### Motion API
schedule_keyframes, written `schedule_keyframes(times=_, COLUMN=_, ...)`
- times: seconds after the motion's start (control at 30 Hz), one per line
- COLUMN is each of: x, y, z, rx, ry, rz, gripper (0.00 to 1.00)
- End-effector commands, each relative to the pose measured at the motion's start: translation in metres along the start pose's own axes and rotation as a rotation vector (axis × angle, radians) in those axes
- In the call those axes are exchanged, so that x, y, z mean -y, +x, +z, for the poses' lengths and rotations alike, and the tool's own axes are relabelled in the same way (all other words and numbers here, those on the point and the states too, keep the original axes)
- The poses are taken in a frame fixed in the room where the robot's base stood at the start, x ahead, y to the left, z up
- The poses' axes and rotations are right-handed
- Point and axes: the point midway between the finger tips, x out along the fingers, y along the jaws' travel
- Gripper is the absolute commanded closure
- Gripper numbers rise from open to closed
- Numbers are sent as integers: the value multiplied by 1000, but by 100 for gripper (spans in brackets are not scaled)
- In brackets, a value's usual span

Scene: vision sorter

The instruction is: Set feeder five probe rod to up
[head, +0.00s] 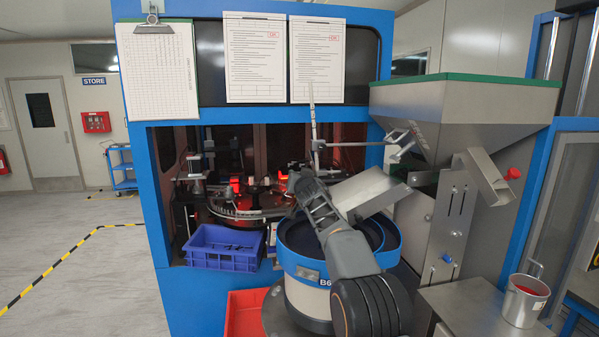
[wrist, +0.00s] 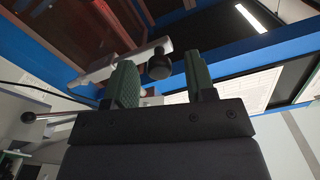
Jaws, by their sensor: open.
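A slim upright rod (head: 313,125) stands in front of the blue cabinet, with a thin horizontal bar (head: 352,144) running right from it toward the hopper. I cannot tell for certain which part is the probe rod. My gripper (head: 297,178) is raised over the left side of the feeder bowl (head: 308,270), its fingers hard to make out there. In the wrist view my gripper (wrist: 162,78) is open, with green-lined fingers apart. A dark round knob (wrist: 158,66) on a silver bar (wrist: 118,67) appears between the fingertips; I see no grip on it, and contact is unclear.
A blue crate (head: 222,250) sits left, a red tray (head: 243,315) below. A steel pot (head: 524,300) stands on a side table. Open floor lies far left.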

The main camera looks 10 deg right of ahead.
Motion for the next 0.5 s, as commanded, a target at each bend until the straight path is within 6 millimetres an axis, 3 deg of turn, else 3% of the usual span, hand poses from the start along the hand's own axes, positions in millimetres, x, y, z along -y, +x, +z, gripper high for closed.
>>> schedule_keyframes(times=0.43, x=0, y=6, z=1, rx=0, ry=0, rz=0, gripper=50)
schedule_keyframes(times=0.5, x=0, y=6, z=1, rx=0, ry=0, rz=0, gripper=55)
